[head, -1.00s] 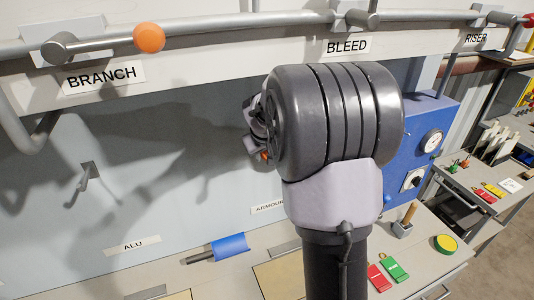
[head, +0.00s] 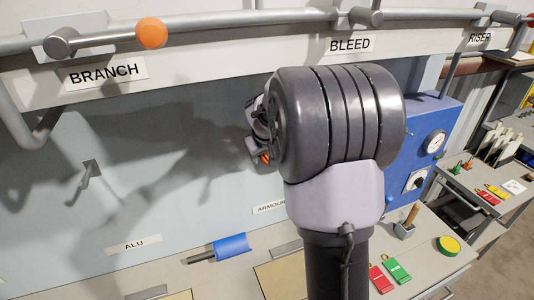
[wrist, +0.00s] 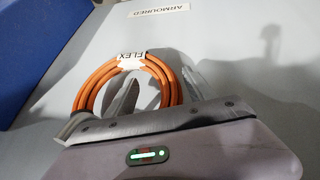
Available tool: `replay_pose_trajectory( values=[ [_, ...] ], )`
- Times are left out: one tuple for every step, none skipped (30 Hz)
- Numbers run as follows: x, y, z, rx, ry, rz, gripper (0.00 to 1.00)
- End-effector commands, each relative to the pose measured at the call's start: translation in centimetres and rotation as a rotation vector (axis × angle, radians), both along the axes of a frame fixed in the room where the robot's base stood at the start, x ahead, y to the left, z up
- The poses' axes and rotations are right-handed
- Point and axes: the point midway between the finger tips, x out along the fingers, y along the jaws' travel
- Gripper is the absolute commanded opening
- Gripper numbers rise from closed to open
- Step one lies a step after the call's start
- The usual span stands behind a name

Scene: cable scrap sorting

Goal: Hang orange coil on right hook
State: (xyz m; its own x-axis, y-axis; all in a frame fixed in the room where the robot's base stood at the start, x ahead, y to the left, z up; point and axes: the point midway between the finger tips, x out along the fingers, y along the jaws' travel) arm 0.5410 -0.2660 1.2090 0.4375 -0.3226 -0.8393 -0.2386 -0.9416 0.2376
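The orange coil (wrist: 90,90) with a white FLEX tag (wrist: 131,57) shows in the wrist view, close against the pale board. My gripper (wrist: 160,78) has its two fingers apart. One finger lies across the coil's opening and the other lies outside it, with the coil's right-hand strands between them and a gap visible beside the strands. What bears the coil's weight is hidden. In the head view, my wrist covers most of the gripper (head: 258,135), and only a speck of orange shows there. The right hook is not visible; a left hook (head: 90,172) stands out above the ALU label.
The ARMOURED label (wrist: 162,11) is upside down in the wrist view. A blue box (head: 425,150) with a gauge stands right of my arm. A pipe rail (head: 220,30) with an orange ball (head: 151,33) runs above the board. The bench (head: 190,280) below holds a blue-sleeved piece (head: 231,245).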

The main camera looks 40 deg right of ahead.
Motion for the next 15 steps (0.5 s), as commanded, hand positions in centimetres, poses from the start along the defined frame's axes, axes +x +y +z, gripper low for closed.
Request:
replay_pose_trajectory(
  values=[
    [0.0,0.0,0.0,0.0,0.0,0.0,0.62],
    [0.0,0.0,0.0,0.0,0.0,0.0,0.62],
    [0.0,0.0,0.0,0.0,0.0,0.0,0.62],
    [0.0,0.0,-0.1,0.001,0.002,-0.001,0.62],
    [0.0,0.0,-0.1,0.0,0.002,0.0,0.62],
    [-0.1,0.0,0.0,0.0,0.001,0.0,0.62],
    [-0.1,0.1,0.2,0.0,0.001,0.0,0.62],
    [-0.2,0.2,0.5,0.0,0.0,0.0,0.62],
    [-0.4,0.3,0.9,0.0,-0.001,0.0,0.62],
    [-0.6,0.5,1.3,0.0,-0.001,0.0,0.62],
    [-0.9,0.6,1.8,0.0,-0.001,0.0,0.62],
    [-1.2,0.9,2.6,-0.001,-0.003,0.001,0.62],
    [-1.5,1.1,3.3,-0.002,-0.003,0.0,0.62],
    [-1.8,1.4,3.9,-0.002,-0.003,0.0,0.62],
    [-2.3,1.7,4.8,-0.001,-0.004,0.0,0.62]
  ],
)
